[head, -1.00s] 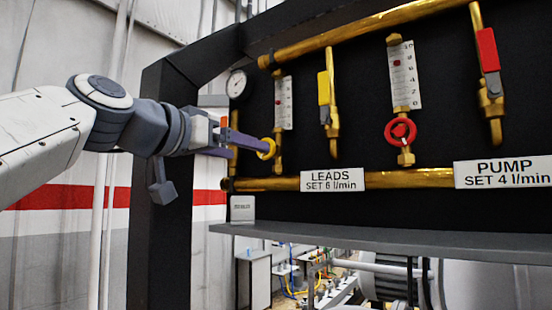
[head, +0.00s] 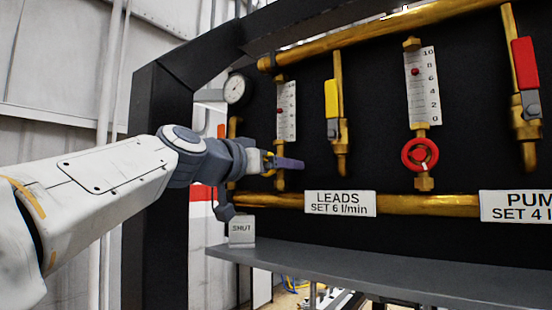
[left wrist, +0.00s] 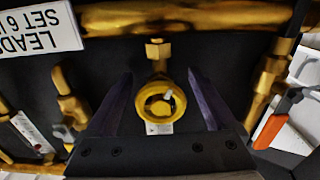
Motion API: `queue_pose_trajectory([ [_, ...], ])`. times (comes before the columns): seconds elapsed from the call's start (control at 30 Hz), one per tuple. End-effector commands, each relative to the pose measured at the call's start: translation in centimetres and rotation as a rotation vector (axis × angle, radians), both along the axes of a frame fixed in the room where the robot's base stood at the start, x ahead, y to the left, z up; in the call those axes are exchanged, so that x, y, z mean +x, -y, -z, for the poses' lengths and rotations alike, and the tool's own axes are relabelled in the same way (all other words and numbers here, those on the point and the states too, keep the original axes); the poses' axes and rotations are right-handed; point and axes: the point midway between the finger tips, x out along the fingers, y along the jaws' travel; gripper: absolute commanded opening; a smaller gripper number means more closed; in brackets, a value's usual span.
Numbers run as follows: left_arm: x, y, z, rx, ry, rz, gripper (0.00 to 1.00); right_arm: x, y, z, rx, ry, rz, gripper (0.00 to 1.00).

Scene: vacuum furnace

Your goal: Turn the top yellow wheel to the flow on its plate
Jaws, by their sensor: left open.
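The yellow wheel (left wrist: 160,104) sits on a brass valve and shows whole in the left wrist view, where the picture is upside down. My left gripper (left wrist: 160,80) is open, with one purple finger on each side of the wheel and a gap on both sides. In the head view the gripper (head: 284,163) covers most of the wheel. Above it is a white flow scale (head: 288,100) with a red float about mid-scale. The plate (head: 339,203) below reads "LEADS SET 6 l/min". My right gripper is not in view.
A red wheel (head: 420,154) with its own scale (head: 423,85) is to the right. A yellow lever (head: 331,98) and a red lever (head: 525,63) hang from brass pipes. A round gauge (head: 237,90) is at left. A grey shelf (head: 380,268) runs below.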

Motion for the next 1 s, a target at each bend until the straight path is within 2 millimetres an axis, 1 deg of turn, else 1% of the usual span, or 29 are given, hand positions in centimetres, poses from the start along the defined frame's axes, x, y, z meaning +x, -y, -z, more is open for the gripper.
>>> queue_pose_trajectory([
  [0.27, 0.21, 0.02, 0.08, 0.000, 0.000, -0.002, 0.89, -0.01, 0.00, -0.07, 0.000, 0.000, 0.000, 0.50],
  [0.3, 0.21, 0.01, 0.08, 0.000, 0.000, -0.002, 0.82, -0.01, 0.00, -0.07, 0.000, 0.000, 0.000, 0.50],
  [0.37, 0.20, -0.01, 0.07, 0.000, 0.000, -0.002, 0.59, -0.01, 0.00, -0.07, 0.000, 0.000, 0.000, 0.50],
  [0.4, 0.20, -0.01, 0.07, 0.000, 0.000, -0.002, 0.43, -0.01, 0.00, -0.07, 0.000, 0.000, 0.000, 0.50],
  [0.47, 0.20, -0.01, 0.07, 0.000, 0.000, -0.002, 0.20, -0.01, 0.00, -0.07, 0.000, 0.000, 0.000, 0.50],
  [0.5, 0.19, -0.02, 0.07, 0.000, 0.000, -0.002, 0.05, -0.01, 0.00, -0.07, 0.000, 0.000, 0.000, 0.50],
  [0.53, 0.19, -0.02, 0.06, 0.000, 0.000, -0.002, 0.03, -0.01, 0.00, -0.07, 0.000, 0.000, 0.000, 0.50],
  [0.77, 0.18, -0.03, 0.10, -0.022, -0.016, -0.002, 0.04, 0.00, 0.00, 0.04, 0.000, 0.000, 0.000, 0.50],
  [1.0, 0.17, -0.01, 0.18, -0.121, -0.089, -0.003, 0.04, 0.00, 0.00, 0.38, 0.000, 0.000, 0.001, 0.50],
])
